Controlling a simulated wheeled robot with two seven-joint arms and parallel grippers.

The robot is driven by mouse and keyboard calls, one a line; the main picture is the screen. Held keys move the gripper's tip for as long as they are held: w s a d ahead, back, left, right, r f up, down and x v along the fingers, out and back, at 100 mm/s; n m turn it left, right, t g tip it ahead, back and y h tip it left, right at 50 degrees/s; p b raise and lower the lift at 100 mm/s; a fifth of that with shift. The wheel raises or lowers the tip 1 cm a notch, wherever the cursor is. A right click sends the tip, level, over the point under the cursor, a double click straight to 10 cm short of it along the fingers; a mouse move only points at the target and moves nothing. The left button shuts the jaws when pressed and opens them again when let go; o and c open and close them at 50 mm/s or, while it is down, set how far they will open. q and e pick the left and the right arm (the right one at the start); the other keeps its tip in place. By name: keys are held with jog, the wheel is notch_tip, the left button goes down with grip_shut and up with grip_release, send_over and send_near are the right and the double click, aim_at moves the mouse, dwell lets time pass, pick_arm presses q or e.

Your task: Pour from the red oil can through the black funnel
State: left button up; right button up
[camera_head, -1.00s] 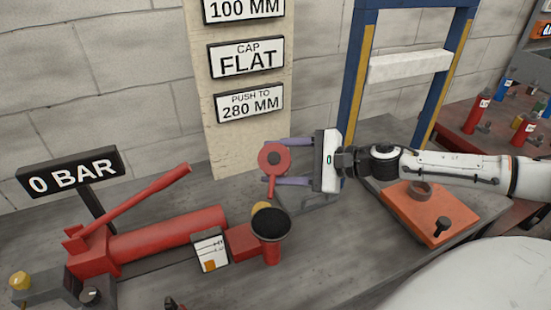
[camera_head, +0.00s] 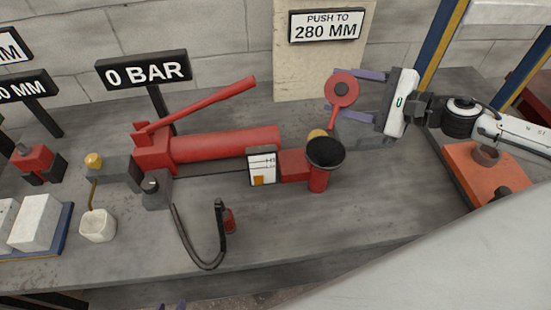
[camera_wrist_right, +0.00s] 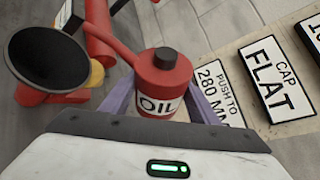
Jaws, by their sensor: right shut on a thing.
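The red oil can (camera_head: 342,101) is held by my right gripper (camera_head: 362,108), its fingers shut on the can's sides. The can is tilted; its round top and dark cap face the head camera. Its spout points down towards the black funnel (camera_head: 325,152), with the tip just above or behind the rim; the exact gap is unclear. In the right wrist view the can (camera_wrist_right: 161,82) shows its OIL label, and the funnel (camera_wrist_right: 48,62) is at upper left. The funnel sits upright on a red neck. My left gripper (camera_head: 172,305) barely shows at the bottom edge.
The red hand pump (camera_head: 225,146) with its raised lever lies left of the funnel. A white level card (camera_head: 262,166) stands beside it. A black hose (camera_head: 205,264) curves in front.

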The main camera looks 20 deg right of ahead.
jog(key=shift+r, duration=0.2)
dwell(0.5)
jog(key=shift+s+r+p, duration=0.1)
jog(key=shift+r+p, duration=0.25)
jog(key=shift+p, duration=0.1)
jog(key=shift+n, duration=0.3)
jog(key=shift+r+t, duration=0.3)
jog(key=shift+r+n, duration=0.1)
jog(key=shift+n, duration=0.2)
jog(key=shift+r, duration=0.1)
jog(key=shift+s+a+r+n, duration=0.1)
jog(key=shift+s+r+n, duration=0.05)
jog(key=shift+r+n, duration=0.15)
